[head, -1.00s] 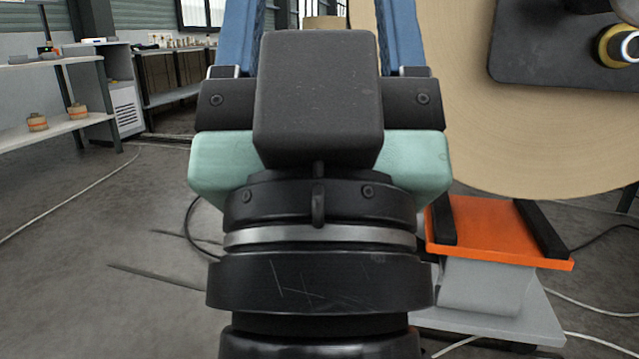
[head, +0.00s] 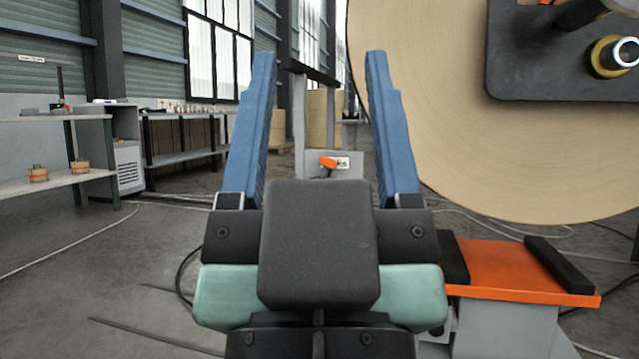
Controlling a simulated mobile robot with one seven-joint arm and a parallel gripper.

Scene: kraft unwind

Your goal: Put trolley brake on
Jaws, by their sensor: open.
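My gripper (head: 320,62) is open, with its two blue fingers pointing up and away from me in the head view. Nothing shows held between them. Beyond, in the gap between the fingers, stands a grey trolley-like frame (head: 334,165) with a dark bar on top. A small orange lever (head: 328,162) sits on its panel beside a white label, which I take to be the brake. My gripper is well short of it and not touching it. The frame's lower part is hidden behind my gripper.
A large kraft roll (head: 440,160) with a dark plate (head: 550,60) fills the right. Below it is an orange cradle (head: 505,268) with black pads. Shelves (head: 50,187) and a bench (head: 185,152) stand at left. Cables lie on the floor; the left floor (head: 110,260) is mostly free.

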